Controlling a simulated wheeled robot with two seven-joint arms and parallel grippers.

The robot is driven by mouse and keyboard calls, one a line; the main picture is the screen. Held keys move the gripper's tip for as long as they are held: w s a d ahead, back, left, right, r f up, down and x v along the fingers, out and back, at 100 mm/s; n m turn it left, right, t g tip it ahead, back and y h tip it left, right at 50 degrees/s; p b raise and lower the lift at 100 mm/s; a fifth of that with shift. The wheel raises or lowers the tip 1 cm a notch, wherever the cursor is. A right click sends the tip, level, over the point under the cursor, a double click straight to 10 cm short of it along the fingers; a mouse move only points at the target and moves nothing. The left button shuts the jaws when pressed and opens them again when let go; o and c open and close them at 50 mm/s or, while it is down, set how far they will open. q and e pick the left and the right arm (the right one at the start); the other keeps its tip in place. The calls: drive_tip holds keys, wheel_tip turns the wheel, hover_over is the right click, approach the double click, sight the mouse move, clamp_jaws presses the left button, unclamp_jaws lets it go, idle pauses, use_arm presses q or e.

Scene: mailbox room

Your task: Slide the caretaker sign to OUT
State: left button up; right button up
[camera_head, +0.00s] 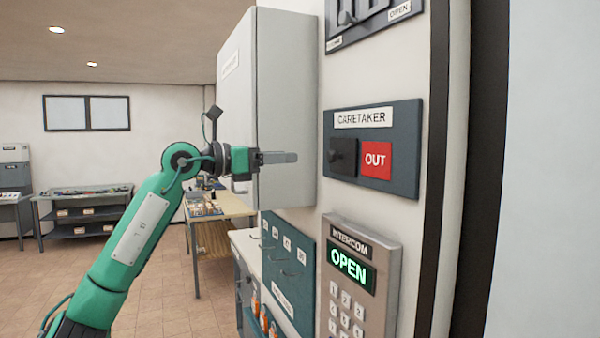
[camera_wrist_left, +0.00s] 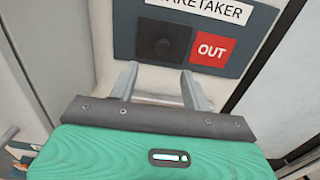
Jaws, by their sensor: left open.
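The caretaker sign (camera_head: 373,149) is a dark blue-grey panel on the wall with a white CARETAKER label on top. A black slider plate with a round knob (camera_head: 340,156) covers its left half. The red OUT field (camera_head: 376,160) shows uncovered on the right. My left gripper (camera_head: 296,157) is left of the sign, apart from it, pointing right. In the left wrist view the slider knob (camera_wrist_left: 163,46) lies beyond and between the two open, empty fingers (camera_wrist_left: 163,80), and the red OUT field (camera_wrist_left: 212,49) is to the right. My right gripper is not in view.
A grey wall cabinet (camera_head: 284,110) stands out from the wall just left of the sign, behind my gripper. Below the sign are an intercom keypad (camera_head: 357,280) reading OPEN and a blue hook panel (camera_head: 288,270). A dark door frame (camera_head: 479,170) is at right.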

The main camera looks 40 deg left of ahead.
use_arm(q)
drive_tip(key=b+v, duration=0.2)
drive_tip(key=v, duration=0.2)
idle(0.7)
